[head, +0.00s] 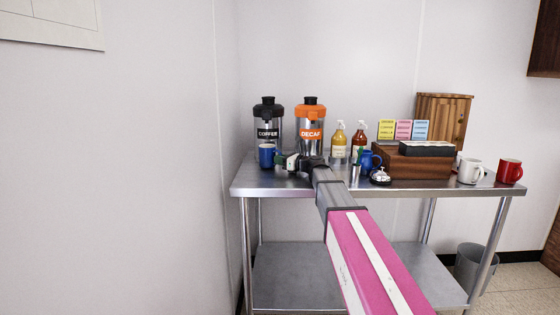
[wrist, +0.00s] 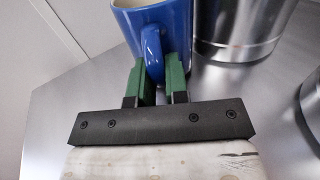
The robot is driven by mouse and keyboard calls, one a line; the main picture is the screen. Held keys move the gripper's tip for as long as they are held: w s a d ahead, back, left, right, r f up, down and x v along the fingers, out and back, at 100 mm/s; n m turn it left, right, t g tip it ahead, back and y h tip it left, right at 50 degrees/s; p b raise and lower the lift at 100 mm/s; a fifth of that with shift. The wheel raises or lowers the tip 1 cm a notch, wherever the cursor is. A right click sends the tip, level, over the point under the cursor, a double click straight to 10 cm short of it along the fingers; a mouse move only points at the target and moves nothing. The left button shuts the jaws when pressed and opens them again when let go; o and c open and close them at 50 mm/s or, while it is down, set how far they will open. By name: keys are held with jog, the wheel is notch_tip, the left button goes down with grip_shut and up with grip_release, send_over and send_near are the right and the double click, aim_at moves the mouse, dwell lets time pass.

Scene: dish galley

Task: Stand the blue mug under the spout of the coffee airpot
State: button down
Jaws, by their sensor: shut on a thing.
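The blue mug (head: 266,157) is upright at the left end of the steel table, in front of the coffee airpot (head: 268,115) with its black top. The mug also shows in the wrist view (wrist: 175,28). My gripper (wrist: 160,84) is shut on the mug's handle, with a green finger on each side. In the head view my gripper (head: 281,161) is just right of the mug. The mug hides the airpot's lower front, and the spout is not clear. I cannot tell if the mug's base touches the table.
A decaf airpot (head: 311,125) with an orange top stands right of the coffee one. Syrup bottles (head: 339,142), a second blue mug (head: 371,161), a bell (head: 380,177), a wooden box (head: 392,166), a white mug (head: 470,172) and a red mug (head: 509,172) stand further right.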

jog(key=shift+f, duration=0.15)
jog(key=c, duration=1)
grip_release()
jog(key=shift+c, duration=0.2)
